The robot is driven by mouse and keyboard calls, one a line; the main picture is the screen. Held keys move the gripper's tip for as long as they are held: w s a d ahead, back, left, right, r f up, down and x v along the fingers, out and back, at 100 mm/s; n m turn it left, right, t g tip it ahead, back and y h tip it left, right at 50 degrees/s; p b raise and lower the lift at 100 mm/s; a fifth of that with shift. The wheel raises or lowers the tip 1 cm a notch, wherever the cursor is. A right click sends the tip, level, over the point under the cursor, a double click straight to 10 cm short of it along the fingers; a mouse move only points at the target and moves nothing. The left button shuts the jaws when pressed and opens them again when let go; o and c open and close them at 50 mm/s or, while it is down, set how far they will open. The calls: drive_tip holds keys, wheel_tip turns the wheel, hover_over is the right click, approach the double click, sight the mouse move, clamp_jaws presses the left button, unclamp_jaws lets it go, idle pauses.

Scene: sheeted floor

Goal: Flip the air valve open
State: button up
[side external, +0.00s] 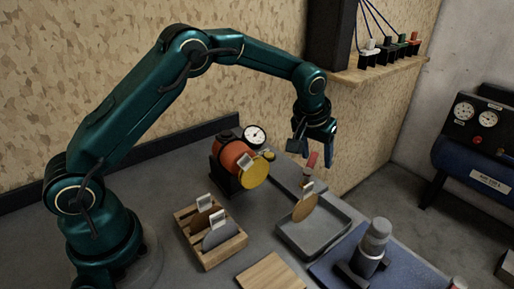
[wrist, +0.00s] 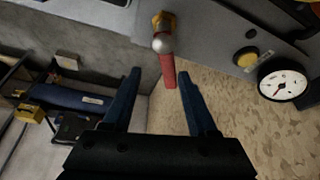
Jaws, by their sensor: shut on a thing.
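The air valve (wrist: 162,42) shows in the wrist view with a brass fitting, a round metal knob and a red lever handle (wrist: 168,72). The red handle also shows in the side view (side external: 312,160), just below my gripper (side external: 315,149). In the wrist view, the two dark blue fingers of my gripper (wrist: 160,74) lie on either side of the red handle, and my gripper is shut on it. The exact finger contact is hard to see. The lower part of the valve is partly hidden in the side view.
A grey tray (side external: 318,243) with a tan disc (side external: 304,207) stands below my gripper. An orange cylinder (side external: 233,160) and a pressure gauge (side external: 255,135) are to the left. A wooden rack (side external: 236,246) holds discs. A blue compressor (side external: 480,160) stands at right.

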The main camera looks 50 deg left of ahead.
sight(308, 169)
drive_tip(key=shift+d+m+h, duration=0.4)
drive_tip(key=shift+m+h, duration=0.1)
drive_tip(key=shift+m, duration=0.7)
drive_tip(key=shift+d+r+m, duration=0.1)
drive_tip(key=shift+r+m, duration=0.2)
drive_tip(key=s+a+r+t, duration=0.1)
drive_tip(key=s+r, duration=0.4)
drive_tip(key=r, duration=0.3)
drive_tip(key=s+r+t, duration=0.2)
drive_tip(key=s+r, duration=0.3)
drive_tip(key=r, duration=0.3)
drive_tip(key=s+f, duration=0.3)
drive_tip(key=s, duration=0.6)
drive_tip(key=s+f+g, duration=0.1)
drive_tip(key=s+f, duration=0.2)
drive_tip(key=s, duration=0.6)
drive_tip(key=shift+a+f+g, duration=0.25)
drive_tip(key=shift+a+g, duration=0.05)
